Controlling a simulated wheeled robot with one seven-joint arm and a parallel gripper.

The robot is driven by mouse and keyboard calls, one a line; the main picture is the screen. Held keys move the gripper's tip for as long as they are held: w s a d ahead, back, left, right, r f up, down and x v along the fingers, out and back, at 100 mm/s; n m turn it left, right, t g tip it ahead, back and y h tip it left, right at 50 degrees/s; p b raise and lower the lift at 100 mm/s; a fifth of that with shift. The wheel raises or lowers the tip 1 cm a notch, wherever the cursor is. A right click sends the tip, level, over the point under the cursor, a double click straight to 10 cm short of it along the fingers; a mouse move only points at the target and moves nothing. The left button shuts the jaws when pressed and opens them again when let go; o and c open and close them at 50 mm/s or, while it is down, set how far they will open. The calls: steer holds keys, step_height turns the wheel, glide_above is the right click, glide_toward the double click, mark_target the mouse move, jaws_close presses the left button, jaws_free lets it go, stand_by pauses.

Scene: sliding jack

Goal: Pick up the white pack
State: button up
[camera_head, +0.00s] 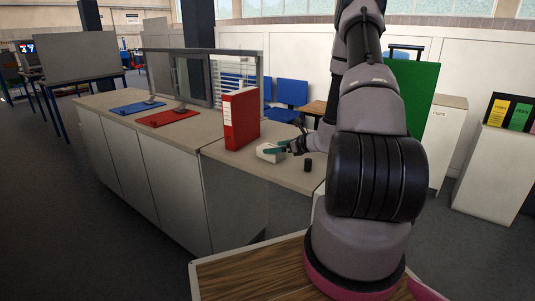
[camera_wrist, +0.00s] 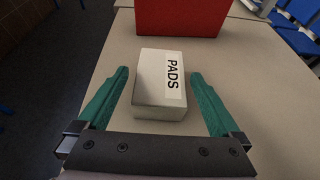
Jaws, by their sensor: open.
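The white pack (camera_wrist: 151,82) is a small white box with a label reading "PADS". It lies on the counter between my gripper's two green fingers in the wrist view. My gripper (camera_wrist: 158,80) is open, with a gap visible on each side of the pack; the right gap looks narrow. In the head view the white pack (camera_head: 269,152) sits near the counter's right end, with my gripper (camera_head: 280,149) at it, reaching in from the right.
A red binder (camera_head: 241,119) stands upright just behind the pack; it also shows in the wrist view (camera_wrist: 180,16). A small black cylinder (camera_head: 308,165) stands on the counter (camera_head: 222,152) to the right. Blue and red mats (camera_head: 167,118) and a framed screen (camera_head: 195,75) are farther left.

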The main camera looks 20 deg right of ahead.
steer(key=x, duration=0.6)
steer(key=shift+w+f, duration=0.2)
steer(key=shift+w, duration=0.05)
steer(key=shift+c, duration=0.3)
steer(key=c, duration=1.2)
